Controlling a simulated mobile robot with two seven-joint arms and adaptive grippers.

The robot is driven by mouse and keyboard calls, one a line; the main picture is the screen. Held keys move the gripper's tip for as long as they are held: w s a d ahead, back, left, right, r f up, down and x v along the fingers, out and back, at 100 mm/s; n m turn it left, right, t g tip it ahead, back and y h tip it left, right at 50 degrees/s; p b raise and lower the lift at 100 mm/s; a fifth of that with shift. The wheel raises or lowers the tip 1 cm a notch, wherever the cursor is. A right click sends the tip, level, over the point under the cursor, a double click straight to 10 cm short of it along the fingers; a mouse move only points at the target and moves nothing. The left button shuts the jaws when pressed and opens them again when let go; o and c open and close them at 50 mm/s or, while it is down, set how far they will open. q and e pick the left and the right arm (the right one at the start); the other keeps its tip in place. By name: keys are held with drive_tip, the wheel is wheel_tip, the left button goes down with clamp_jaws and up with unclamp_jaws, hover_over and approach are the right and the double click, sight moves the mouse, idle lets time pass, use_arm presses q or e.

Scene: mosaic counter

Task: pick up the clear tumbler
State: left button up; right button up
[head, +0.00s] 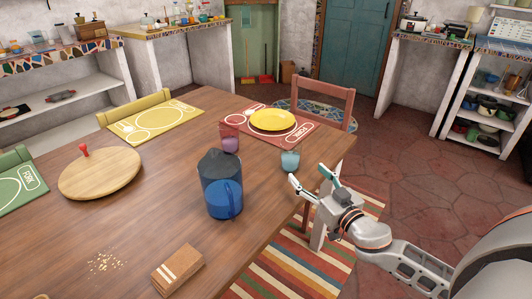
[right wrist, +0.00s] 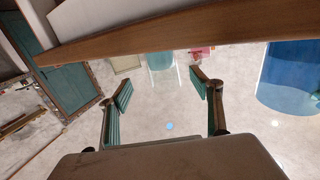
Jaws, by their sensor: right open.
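The clear tumbler (head: 290,161), small and faintly blue-green, stands upright near the table's right edge in the head view. In the right wrist view, which looks upside down, the tumbler (right wrist: 160,60) shows beyond the fingertips and roughly between them. My right gripper (head: 310,179) is open and empty, beside the table edge, a little nearer and to the right of the tumbler. Its two teal-padded fingers also show in the right wrist view (right wrist: 161,84). They appear apart from the tumbler. My left gripper is not in view.
A blue pitcher (head: 223,186) stands left of the tumbler, and a pink cup (head: 229,139) stands behind it. A yellow plate (head: 272,120) lies on a red placemat (head: 308,139). A chair (head: 334,94) is at the far edge. The table edge (right wrist: 190,32) shows close in the wrist view.

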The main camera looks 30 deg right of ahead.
sight(296, 163)
drive_tip(key=shift+w+r, duration=0.3)
drive_tip(key=shift+w, duration=0.9)
drive_tip(key=shift+w+f, duration=0.1)
drive_tip(key=shift+w, duration=0.45)
drive_tip(key=w, duration=0.3)
drive_tip(key=shift+f, duration=0.25)
drive_tip(key=shift+w+d, duration=0.1)
drive_tip(key=shift+w, duration=0.65)
drive_tip(key=c, duration=1.3)
drive_tip(key=shift+c, duration=0.7)
wheel_tip(296, 163, up, 5)
drive_tip(key=shift+r+p, duration=0.1)
drive_tip(key=shift+p, duration=0.7)
use_arm(q)
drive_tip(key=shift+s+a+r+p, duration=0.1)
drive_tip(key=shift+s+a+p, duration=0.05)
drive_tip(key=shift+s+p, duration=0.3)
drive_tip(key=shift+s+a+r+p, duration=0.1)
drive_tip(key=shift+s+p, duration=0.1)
drive_tip(key=shift+p, duration=0.35)
use_arm(e)
wheel_tip(296, 163, up, 5)
